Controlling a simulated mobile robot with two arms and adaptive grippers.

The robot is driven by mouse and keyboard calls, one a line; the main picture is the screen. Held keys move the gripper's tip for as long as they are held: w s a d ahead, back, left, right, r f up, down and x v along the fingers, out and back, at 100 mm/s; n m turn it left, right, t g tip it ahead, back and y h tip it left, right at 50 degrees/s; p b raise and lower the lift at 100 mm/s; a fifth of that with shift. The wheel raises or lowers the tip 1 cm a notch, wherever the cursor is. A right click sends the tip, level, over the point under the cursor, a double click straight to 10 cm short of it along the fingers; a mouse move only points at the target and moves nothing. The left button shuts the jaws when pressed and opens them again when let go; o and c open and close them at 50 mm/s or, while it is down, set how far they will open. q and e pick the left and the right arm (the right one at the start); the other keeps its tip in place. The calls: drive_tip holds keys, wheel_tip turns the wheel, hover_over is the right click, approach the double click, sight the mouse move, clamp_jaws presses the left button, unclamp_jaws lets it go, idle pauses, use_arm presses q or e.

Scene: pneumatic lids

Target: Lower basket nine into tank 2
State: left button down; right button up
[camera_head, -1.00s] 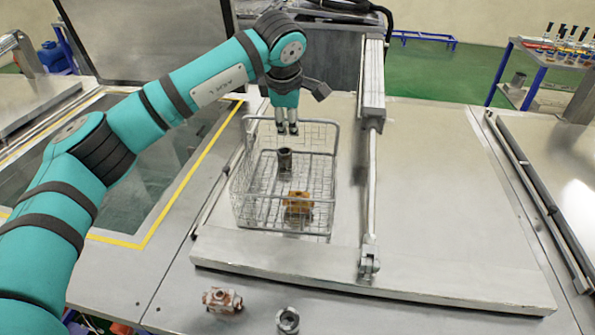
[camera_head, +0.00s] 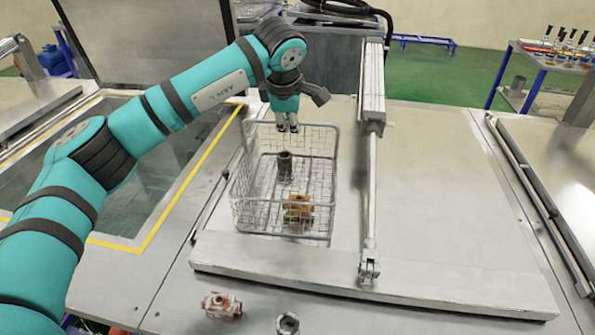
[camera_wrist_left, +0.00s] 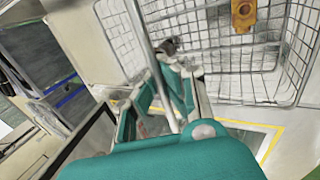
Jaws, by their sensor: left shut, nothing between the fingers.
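A wire basket (camera_head: 234,190) with a raised handle stands on a flat metal lid. It holds a dark grey cylinder (camera_head: 285,166) and an orange-brown part (camera_head: 298,208). The basket also fills the upper right of the left wrist view (camera_wrist_left: 235,88). No number on it can be read. My left gripper (camera_head: 287,125) is shut and empty, pointing down at the top of the handle. In the left wrist view a handle bar passes close to its fingers. An open tank (camera_head: 150,205) with a yellow border lies left of the basket. No tank number shows. My right gripper is out of view.
A lid cylinder and rod (camera_head: 371,190) stand just right of the basket. The open tank's raised lid (camera_head: 150,40) rises behind it. A reddish fitting (camera_head: 222,306) and a metal ring (camera_head: 287,323) lie in front. The lid's right part is clear.

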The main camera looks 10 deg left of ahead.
use_arm(q)
drive_tip(key=shift+w+r, duration=0.2)
drive_tip(key=shift+r, duration=0.3)
drive_tip(key=shift+r+p, duration=0.85)
drive_tip(key=shift+r, duration=0.35)
